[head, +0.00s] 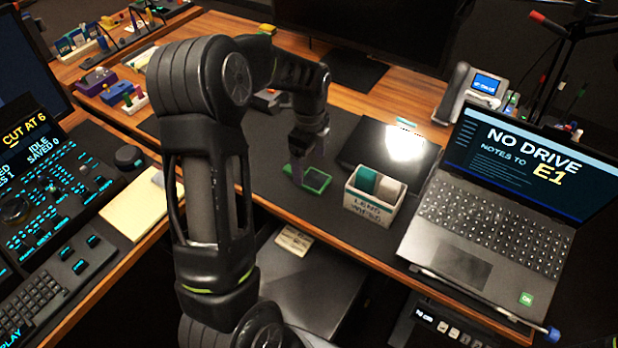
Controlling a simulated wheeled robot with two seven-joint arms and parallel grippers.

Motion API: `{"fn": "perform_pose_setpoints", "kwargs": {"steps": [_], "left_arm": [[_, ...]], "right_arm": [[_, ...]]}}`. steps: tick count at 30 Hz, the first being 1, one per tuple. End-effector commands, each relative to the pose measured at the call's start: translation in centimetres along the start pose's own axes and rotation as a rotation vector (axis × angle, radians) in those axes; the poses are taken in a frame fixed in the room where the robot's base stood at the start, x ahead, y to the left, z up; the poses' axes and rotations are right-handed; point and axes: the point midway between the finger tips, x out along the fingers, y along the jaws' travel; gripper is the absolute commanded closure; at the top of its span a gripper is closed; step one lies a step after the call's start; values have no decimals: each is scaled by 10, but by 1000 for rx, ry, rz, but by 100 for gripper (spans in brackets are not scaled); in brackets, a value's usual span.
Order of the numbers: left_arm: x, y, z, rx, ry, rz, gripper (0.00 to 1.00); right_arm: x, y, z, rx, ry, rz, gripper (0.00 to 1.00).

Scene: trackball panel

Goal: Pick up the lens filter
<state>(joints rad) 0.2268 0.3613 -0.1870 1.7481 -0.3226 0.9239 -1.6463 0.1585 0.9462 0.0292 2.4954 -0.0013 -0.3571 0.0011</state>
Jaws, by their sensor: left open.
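A green square frame that looks like the lens filter (318,187) lies on the dark desk mat, left of a white box. My left gripper (306,172) points down at it from above, with its fingers at the frame's left and far side. The fingers are open. Part of the frame is hidden behind the gripper, and I cannot tell whether a finger touches it. My right gripper is not in view.
A white box (368,216) labelled for lens wipes, with green and grey contents, stands close on the right. A closed dark laptop (378,143) lies behind it. An open laptop (470,222) fills the right. A yellow pad (137,203) lies left of my arm.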

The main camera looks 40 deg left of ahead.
Motion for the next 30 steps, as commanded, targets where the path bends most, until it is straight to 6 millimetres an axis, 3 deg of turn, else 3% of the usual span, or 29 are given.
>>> {"fn": "perform_pose_setpoints", "kwargs": {"steps": [9,27,30], "left_arm": [[41,2,1,0,0,2,13],[42,2,1,0,0,0,13],[42,2,1,0,0,0,19]], "right_arm": [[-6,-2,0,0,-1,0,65],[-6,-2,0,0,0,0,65],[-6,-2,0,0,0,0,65]]}}
